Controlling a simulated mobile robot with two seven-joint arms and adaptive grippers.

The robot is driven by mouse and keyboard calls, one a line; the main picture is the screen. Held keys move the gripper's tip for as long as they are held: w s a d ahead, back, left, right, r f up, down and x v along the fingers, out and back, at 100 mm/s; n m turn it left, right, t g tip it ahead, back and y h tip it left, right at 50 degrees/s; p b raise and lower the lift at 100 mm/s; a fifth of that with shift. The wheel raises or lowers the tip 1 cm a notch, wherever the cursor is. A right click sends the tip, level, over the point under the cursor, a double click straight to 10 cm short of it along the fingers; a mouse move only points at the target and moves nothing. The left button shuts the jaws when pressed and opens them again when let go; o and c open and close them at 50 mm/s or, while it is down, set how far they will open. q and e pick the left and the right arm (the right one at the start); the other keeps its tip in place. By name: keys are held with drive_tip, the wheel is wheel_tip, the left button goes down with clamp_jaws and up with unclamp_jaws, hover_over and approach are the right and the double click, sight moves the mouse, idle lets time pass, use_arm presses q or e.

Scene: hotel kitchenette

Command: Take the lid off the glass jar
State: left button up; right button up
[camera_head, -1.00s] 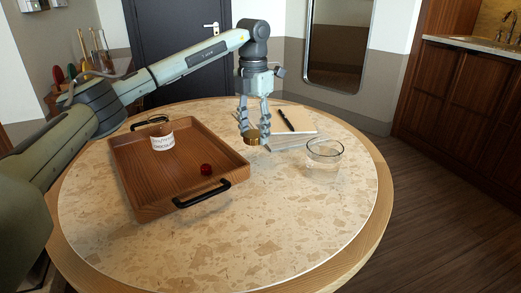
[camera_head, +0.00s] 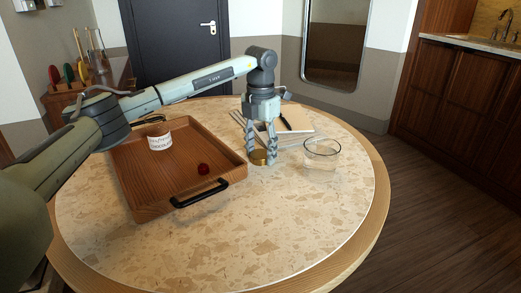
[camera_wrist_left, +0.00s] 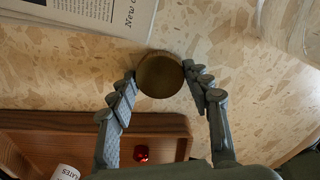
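The clear glass jar (camera_head: 322,154) stands upright on the round table with its top open and no lid on it. It also shows in part at the top right of the left wrist view (camera_wrist_left: 290,28). The round brass-coloured lid (camera_head: 259,157) is apart from the jar, to its left, at or just above the tabletop. My left gripper (camera_head: 262,160) points down with its fingertips on both sides of the lid, seemingly touching its rim. In the left wrist view the lid (camera_wrist_left: 160,75) sits between the fingertips (camera_wrist_left: 160,72). My right gripper is not in view.
A wooden tray (camera_head: 150,206) with black handles stands left of the lid, holding a white labelled container (camera_head: 159,139) and a small red ball (camera_head: 203,169). A notepad (camera_head: 297,119) with a pen lies behind the gripper. The table's front is clear.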

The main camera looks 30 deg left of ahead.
sight(260, 154)
use_arm(q)
drive_tip(key=o, duration=0.3)
drive_tip(key=shift+r, duration=0.1)
wheel_tip(260, 154, up, 12)
idle(0.5)
